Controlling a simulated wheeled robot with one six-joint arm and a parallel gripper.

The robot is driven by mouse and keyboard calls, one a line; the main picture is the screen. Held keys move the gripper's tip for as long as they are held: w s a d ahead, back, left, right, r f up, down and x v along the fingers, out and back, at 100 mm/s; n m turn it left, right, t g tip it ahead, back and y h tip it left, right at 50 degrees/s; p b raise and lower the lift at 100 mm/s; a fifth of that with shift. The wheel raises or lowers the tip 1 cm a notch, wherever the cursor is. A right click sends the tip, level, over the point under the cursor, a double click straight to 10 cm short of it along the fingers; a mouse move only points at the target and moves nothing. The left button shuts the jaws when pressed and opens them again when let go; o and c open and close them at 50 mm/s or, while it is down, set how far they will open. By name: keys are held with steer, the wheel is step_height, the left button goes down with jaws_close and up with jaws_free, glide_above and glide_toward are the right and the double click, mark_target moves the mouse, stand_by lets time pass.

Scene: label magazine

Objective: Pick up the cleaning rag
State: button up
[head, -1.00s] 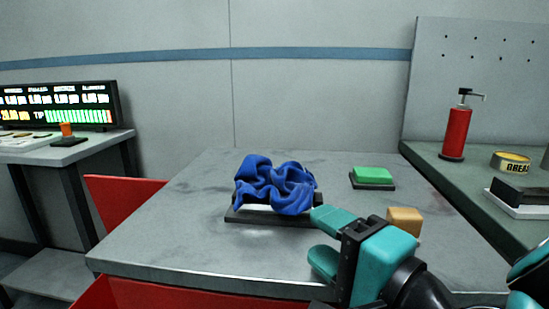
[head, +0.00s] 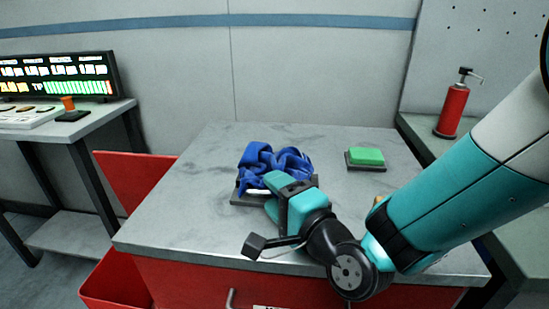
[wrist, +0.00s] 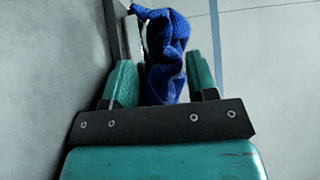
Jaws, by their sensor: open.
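The cleaning rag (head: 283,160) is a crumpled blue cloth. It lies on a dark, flat holder (head: 243,199) with a pale strip on the grey table top. My gripper (head: 270,190) is at the rag's near side in the head view and covers part of it. In the wrist view the rag (wrist: 167,55) shows between the two teal fingers of my gripper (wrist: 163,85). The fingers stand apart on either side of it, and I cannot tell whether they touch the cloth.
A green block on a dark base (head: 366,158) sits at the right back of the table (head: 190,210). An orange-tan block (head: 378,200) is mostly hidden by my arm. A red pump bottle (head: 452,110) stands on the right bench. The table's left part is clear.

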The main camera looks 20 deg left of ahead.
steer(key=c, duration=0.7)
